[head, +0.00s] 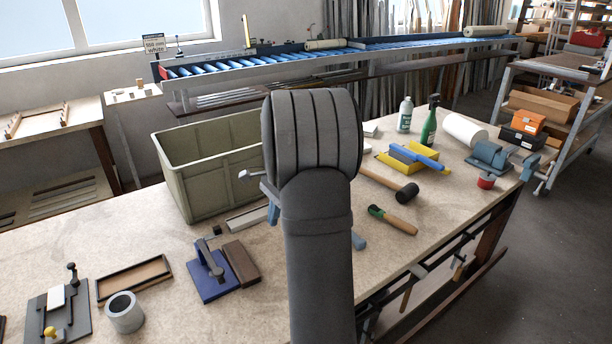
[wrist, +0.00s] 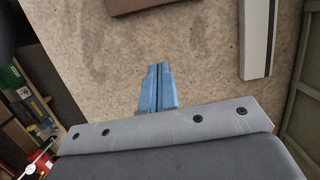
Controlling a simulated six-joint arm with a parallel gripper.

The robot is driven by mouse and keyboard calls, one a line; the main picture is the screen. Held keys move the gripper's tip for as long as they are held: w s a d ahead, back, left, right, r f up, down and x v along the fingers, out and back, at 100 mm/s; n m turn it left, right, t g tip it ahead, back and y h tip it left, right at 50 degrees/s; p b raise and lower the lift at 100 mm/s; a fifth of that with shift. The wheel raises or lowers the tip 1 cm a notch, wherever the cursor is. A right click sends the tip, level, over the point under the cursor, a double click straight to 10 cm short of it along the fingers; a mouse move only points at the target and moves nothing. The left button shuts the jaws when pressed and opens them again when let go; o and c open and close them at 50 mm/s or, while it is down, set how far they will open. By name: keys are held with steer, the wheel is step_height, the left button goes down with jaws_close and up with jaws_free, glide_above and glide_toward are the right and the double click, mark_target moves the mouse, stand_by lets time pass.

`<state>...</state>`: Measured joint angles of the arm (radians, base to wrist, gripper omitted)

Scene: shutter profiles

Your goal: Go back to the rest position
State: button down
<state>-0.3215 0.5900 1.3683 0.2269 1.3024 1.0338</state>
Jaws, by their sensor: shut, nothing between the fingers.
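My gripper (wrist: 158,72) shows in the wrist view as two blue fingers pressed together, with nothing between them. It is above the bare workbench top (wrist: 150,35), apart from everything lying there. In the head view my dark grey arm rises through the middle of the picture and hides most of the gripper.
A green crate (head: 185,175) stands left of my arm. A grey-white profile (wrist: 257,35) and a brown block (wrist: 135,4) lie near the gripper.

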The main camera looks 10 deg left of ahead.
steer(key=x, duration=0.9)
steer(key=shift+f, duration=0.2)
steer(key=s+a, duration=0.3)
steer(key=shift+f, duration=0.3)
steer(key=shift+w+d, duration=0.75)
steer(key=shift+w, duration=0.1)
steer(key=shift+w+d, duration=0.2)
steer(key=shift+d, duration=0.1)
